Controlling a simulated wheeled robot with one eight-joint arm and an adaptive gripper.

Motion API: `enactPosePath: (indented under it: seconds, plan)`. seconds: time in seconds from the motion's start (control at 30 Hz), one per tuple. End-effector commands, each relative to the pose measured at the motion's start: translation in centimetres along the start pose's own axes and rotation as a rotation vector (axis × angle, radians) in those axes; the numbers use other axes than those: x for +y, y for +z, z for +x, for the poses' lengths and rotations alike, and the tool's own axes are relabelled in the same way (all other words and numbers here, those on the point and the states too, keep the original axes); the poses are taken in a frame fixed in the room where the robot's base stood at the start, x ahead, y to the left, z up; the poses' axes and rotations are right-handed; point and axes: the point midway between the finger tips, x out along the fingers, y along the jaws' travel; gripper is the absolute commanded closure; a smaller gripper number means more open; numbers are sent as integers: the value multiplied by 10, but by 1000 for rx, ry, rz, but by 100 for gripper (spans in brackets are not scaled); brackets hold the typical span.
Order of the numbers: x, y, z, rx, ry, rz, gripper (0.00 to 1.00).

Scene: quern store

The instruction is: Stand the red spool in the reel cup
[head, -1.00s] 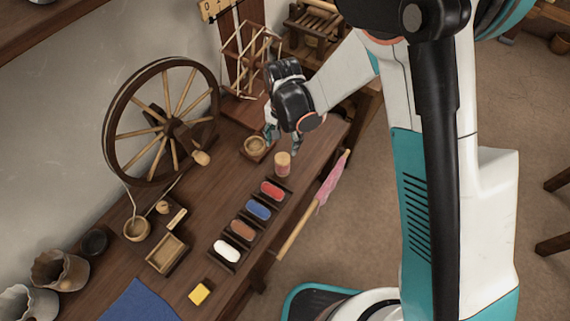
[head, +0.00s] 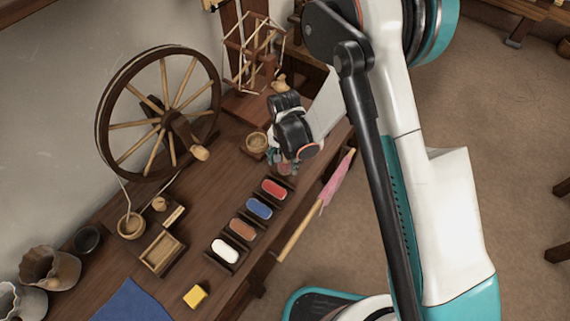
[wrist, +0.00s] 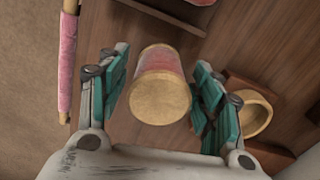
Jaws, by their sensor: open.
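The red spool (wrist: 160,85) has pale wooden ends and a faded red body. It stands upright on the bench, between the two fingers of my gripper (wrist: 160,72) in the wrist view. The fingers are open, with a gap on each side of the spool. In the head view my gripper (head: 283,163) is over the spool and hides most of it. The small round wooden cup by the reel (head: 257,142), which looks like the reel cup, sits left of my gripper. It appears empty and also shows at the right in the wrist view (wrist: 262,108).
Wooden trays with red (head: 274,188), blue, brown and white bundles run along the bench's front side. A spinning wheel (head: 122,128) and a yarn reel (head: 252,60) stand behind. A rod with pink cloth (head: 336,182) is at the front edge.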

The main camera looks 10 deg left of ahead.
Motion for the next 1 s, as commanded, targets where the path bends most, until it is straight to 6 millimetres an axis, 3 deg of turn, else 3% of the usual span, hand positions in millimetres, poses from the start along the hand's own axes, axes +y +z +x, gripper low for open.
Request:
enactPosePath:
  seconds: [0.1, 0.3, 0.5, 0.6, 1.0]
  plan:
    - [0, 0, 13, 0, 0, 0, 40]
    - [0, 0, 12, 0, 0, 0, 40]
    - [0, 0, 12, 0, 0, 0, 83]
    - [0, 0, 12, 0, 0, 0, 88]
    - [0, 0, 2, 0, 0, 0, 88]
